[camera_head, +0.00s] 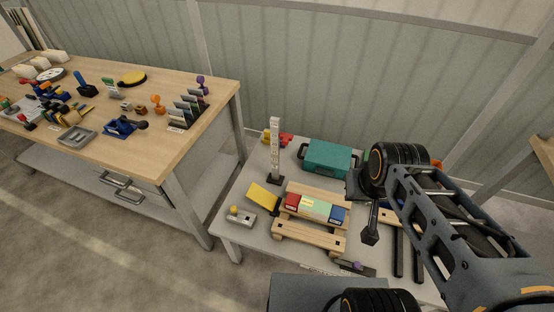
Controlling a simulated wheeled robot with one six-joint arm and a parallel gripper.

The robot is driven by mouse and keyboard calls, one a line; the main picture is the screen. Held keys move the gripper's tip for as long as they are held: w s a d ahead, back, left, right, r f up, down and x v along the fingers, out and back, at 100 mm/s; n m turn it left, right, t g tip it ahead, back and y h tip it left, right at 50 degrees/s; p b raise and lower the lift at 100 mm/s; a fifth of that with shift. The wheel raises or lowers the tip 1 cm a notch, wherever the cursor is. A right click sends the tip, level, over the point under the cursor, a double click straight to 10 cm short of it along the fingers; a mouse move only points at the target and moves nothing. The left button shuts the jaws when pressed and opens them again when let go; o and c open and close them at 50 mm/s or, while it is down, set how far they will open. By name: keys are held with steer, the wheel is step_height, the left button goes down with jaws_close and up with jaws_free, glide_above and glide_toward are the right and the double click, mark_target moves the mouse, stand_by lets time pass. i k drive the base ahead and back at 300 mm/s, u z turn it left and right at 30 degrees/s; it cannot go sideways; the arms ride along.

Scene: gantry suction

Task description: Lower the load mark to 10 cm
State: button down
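A white upright scale post (275,148) with dark marks stands on a black base at the back left of the small grey table. Its marks are too small to read. I cannot pick out a load mark. A wooden frame (310,238) in the table's middle bears a row of red, pale and blue blocks (315,207). A grey box with a yellow knob (240,217) sits at the front left, beside a tilted yellow plate (264,196). My arm reaches in from the right.
A teal case (328,157) and a red object (278,139) stand at the table's back. Long black-handled tools (399,255) lie at the right, partly behind my arm. A larger wooden workbench (170,150) with several small tools stands at the left.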

mark_target(286, 137)
steer(key=u, duration=0.15)
steer(key=k, duration=0.2)
steer(key=u, duration=1.65)
steer(key=i, duration=0.65)
steer(key=z, duration=0.35)
